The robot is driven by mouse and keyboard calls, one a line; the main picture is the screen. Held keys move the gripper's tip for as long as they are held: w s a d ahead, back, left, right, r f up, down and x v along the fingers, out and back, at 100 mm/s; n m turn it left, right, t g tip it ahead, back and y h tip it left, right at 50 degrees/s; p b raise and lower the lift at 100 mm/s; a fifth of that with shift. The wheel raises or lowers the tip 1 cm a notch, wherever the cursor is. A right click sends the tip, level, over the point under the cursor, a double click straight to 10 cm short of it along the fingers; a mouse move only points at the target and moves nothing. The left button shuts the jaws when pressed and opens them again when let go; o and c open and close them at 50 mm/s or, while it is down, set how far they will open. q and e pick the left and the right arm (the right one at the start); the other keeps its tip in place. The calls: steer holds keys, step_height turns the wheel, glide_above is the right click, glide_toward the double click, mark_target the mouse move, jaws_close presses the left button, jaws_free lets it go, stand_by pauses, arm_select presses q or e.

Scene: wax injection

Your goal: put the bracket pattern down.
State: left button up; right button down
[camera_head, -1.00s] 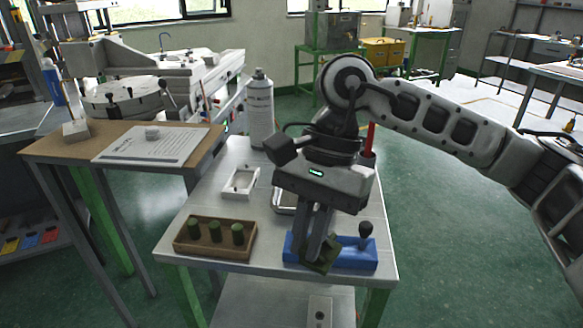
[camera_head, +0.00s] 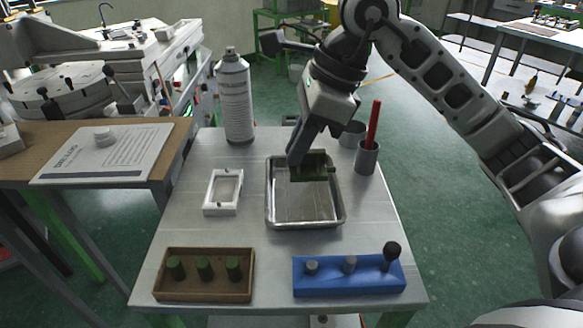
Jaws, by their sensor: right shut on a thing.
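The green bracket pattern (camera_head: 311,168) is in my right gripper (camera_head: 303,157), over the far part of the metal tray (camera_head: 304,206). My right gripper is shut on it and partly covers it. I cannot tell whether the pattern touches the tray's floor. The near part of the tray is bare. My left gripper is not in the picture.
A blue block (camera_head: 349,284) with knobs and a wooden box (camera_head: 204,290) with several green plugs stand at the table's front. A white frame (camera_head: 223,192) lies left of the tray. A spray can (camera_head: 235,97) and a grey cup (camera_head: 367,158) stand farther back.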

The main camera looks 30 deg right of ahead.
steer(key=w+f, duration=0.1)
steer(key=w+d+f, duration=0.1)
steer(key=f, duration=0.1)
steer(key=w+f, duration=0.2)
steer(key=shift+w+d+f, duration=0.1)
steer(key=shift+d, duration=0.15)
steer(key=shift+w+d+f, duration=0.1)
steer(key=shift+w+f, duration=0.05)
steer(key=shift+f, duration=0.8)
steer(key=shift+w+f, duration=0.15)
steer(key=shift+f, duration=0.8)
steer(key=shift+f, duration=0.2)
steer(key=c, duration=1.5)
jaws_free()
steer(key=shift+r, duration=0.1)
steer(key=shift+r+p, duration=0.25)
steer(key=shift+p, duration=0.15)
steer(key=v, duration=1.1)
steer(key=shift+d+r, duration=0.2)
steer(key=shift+r, duration=0.15)
